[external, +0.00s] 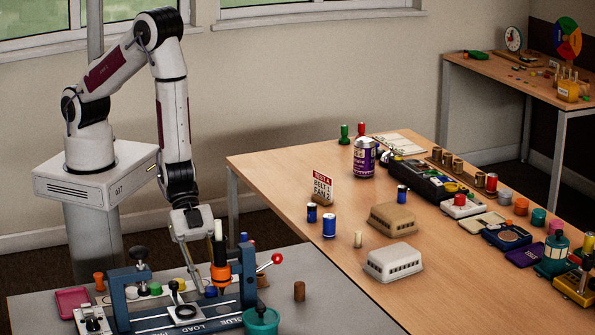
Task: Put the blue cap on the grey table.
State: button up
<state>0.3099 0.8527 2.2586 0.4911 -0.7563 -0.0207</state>
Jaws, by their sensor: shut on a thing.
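My gripper (206,282) points down over the grey table (330,295), behind the blue-framed fixture. It is shut on a small blue cap (210,291), low and close to the tabletop. The fixture's orange and black upright part partly hides the fingers. I cannot tell whether the cap touches the table.
The blue fixture (118,300) stands in front of my gripper, with a red-knobbed lever (277,259). Several coloured caps lie behind it. A pink tray (72,303), teal cup (261,321) and brown cylinder (299,291) stand nearby. A wooden table (285,170) adjoins.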

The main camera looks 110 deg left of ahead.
jog(key=shift+f, duration=0.15)
jog(key=o, duration=0.7)
jog(key=shift+c, duration=0.2)
jog(key=shift+v, duration=0.8)
jog(key=v, duration=1)
jog(key=shift+r, duration=0.3)
jog(key=shift+s+a, duration=0.1)
